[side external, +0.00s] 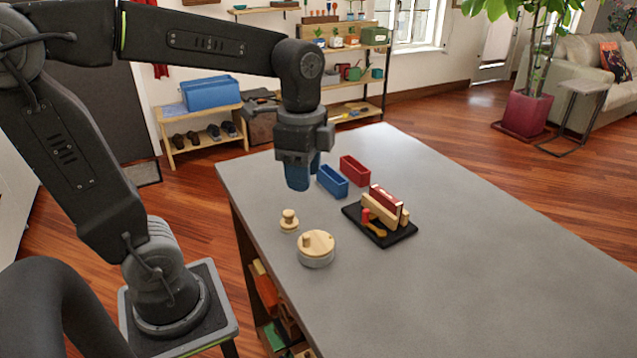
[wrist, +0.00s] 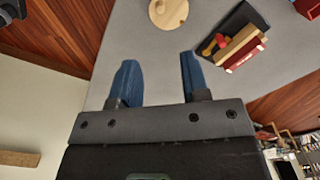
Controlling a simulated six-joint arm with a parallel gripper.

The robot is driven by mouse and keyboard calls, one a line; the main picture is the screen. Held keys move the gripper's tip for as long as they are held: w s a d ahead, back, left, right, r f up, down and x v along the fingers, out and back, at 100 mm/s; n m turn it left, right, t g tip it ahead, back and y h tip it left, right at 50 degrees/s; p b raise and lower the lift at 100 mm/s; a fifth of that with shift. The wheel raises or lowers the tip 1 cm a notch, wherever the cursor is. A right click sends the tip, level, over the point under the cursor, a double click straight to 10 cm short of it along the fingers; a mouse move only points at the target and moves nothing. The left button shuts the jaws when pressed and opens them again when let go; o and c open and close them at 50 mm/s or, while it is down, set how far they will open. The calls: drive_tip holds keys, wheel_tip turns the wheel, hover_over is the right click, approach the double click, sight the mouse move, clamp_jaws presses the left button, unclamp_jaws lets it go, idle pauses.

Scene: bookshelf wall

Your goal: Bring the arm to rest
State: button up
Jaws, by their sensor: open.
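My gripper (side external: 298,180) hangs above the far left part of the grey table (side external: 480,230) in the side view, fingers pointing down. In the wrist view its two blue fingers (wrist: 157,80) stand wide apart with nothing between them. Part of the arm hides the table's far left edge in the side view.
A black tray (side external: 400,238) holds wooden and red pieces. The table's right side is clear.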

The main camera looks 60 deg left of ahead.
drive_tip(key=s+d+n+t, duration=0.3)
drive_tip(key=s+n+t, duration=0.2)
drive_tip(key=n, duration=0.4)
drive_tip(key=shift+s+f, duration=0.35)
drive_tip(key=shift+s, duration=0.05)
drive_tip(key=shift+d, duration=0.1)
idle(0.8)
